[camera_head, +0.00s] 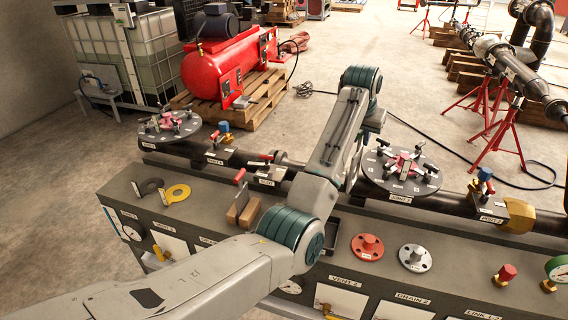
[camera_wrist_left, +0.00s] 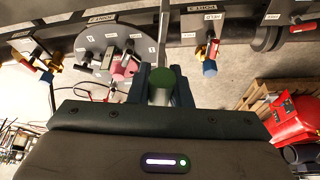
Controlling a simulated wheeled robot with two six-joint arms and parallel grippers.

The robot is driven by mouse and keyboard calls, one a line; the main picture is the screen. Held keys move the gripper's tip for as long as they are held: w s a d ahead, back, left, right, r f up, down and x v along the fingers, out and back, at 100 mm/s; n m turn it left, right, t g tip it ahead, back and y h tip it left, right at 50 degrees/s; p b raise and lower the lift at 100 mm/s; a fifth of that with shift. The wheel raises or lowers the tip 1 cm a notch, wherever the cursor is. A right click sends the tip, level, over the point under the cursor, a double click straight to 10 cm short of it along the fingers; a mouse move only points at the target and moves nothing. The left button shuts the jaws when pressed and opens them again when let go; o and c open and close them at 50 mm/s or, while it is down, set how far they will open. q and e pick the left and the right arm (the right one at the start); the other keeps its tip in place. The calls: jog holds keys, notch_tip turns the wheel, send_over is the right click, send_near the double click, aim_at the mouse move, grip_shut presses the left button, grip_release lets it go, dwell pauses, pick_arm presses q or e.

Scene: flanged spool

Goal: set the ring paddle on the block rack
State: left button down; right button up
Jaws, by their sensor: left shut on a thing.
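My left arm reaches from the lower left across the bench, and its wrist stands above the pipe in the head view. In the left wrist view my left gripper (camera_wrist_left: 160,92) is shut on the green-ended handle of what looks like the ring paddle (camera_wrist_left: 161,77). Its thin grey plate shows edge-on beyond the fingers, so I cannot see a ring opening. In the head view the fingers and held piece are hidden behind my arm. The block rack (camera_head: 249,212), a pair of wooden blocks, sits on the bench left of my arm. A red-handled plate (camera_head: 240,178) stands at it. My right gripper is out of view.
A yellow ring (camera_head: 177,193) and a dark ring (camera_head: 151,186) lie on the bench. Bolted discs (camera_head: 372,170) and (camera_head: 158,137) stand along the pipe. Red (camera_head: 367,246) and grey (camera_head: 415,257) flanges are right of my arm. A red compressor (camera_head: 225,68) stands behind.

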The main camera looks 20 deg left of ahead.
pick_arm(q)
jog(key=s+a+f+n+p, duration=0.1)
jog(key=a+f+p, duration=0.2)
jog(key=a+p, duration=0.3)
jog(key=a+f+n+y+p, duration=0.1)
jog(key=a+f+p, duration=0.35)
jog(key=a, duration=0.35)
jog(key=s+a+f+p, duration=0.1)
jog(key=a+f+p, duration=0.2)
jog(key=a+p, duration=0.4)
notch_tip(320, 180, down, 6)
jog(key=b, duration=0.7)
jog(key=shift+a, duration=0.35)
jog(key=shift+f, duration=0.15)
